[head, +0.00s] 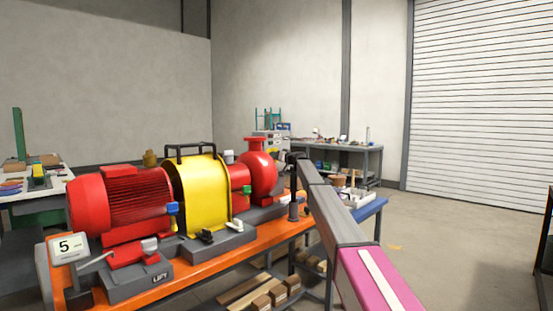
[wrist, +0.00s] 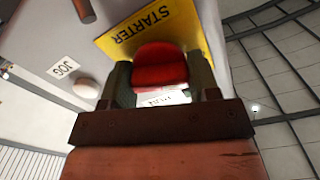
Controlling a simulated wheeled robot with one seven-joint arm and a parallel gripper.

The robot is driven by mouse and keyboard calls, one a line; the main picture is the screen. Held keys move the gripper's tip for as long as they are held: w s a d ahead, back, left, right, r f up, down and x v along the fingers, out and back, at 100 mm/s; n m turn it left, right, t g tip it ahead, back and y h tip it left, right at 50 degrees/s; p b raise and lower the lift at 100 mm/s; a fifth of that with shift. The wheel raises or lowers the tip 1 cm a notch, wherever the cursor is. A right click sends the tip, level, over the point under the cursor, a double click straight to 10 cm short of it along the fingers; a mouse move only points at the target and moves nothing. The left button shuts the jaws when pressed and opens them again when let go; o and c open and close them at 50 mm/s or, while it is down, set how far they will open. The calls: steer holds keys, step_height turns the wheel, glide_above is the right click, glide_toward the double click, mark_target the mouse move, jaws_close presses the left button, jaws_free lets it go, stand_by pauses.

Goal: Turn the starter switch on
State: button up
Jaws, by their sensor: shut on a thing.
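The starter switch is a red knob (wrist: 160,65) on a yellow plate (wrist: 150,28) lettered STARTER, which appears upside down in the wrist view. My gripper (wrist: 160,80) has a dark finger on each side of the knob and is shut on it. A small white label (wrist: 163,97) with lettering shows between the fingers, just below the knob. The knob's set position is not readable. In the head view my arm reaches forward beside the skid, and I cannot make out the switch there.
A grey panel with a JOG label (wrist: 62,68) and a pale round button (wrist: 86,88) is beside the gripper. An orange skid (head: 200,269) carries a red motor (head: 122,200), a yellow guard (head: 200,190) and a red pump (head: 262,172). Open floor (head: 450,245) lies right.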

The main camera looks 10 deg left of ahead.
steer(key=m, duration=1.4)
steer(key=shift+w, duration=0.1)
stand_by(0.6)
steer(key=o, duration=0.9)
steer(key=v, duration=1.1)
steer(key=shift+f, duration=0.1)
